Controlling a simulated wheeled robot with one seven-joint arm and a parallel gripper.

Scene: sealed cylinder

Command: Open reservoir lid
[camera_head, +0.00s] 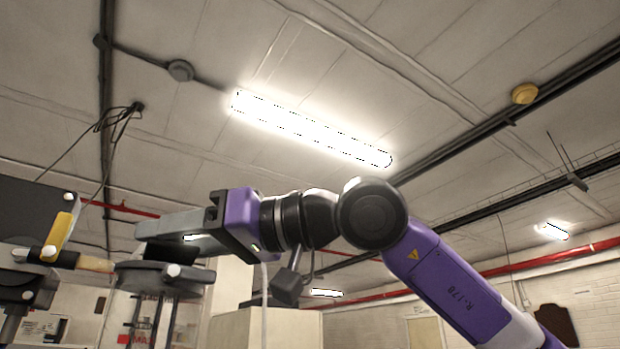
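The reservoir (152,318) is a clear cylinder at the lower left, with red markings and dark rods visible inside.
Dark equipment (35,225) with a yellow lever (62,232) stands close at the left, and a tan-tipped rod (92,263) reaches from it towards the lid. A beige cabinet (262,327) stands behind on the right. The space above my gripper is clear.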

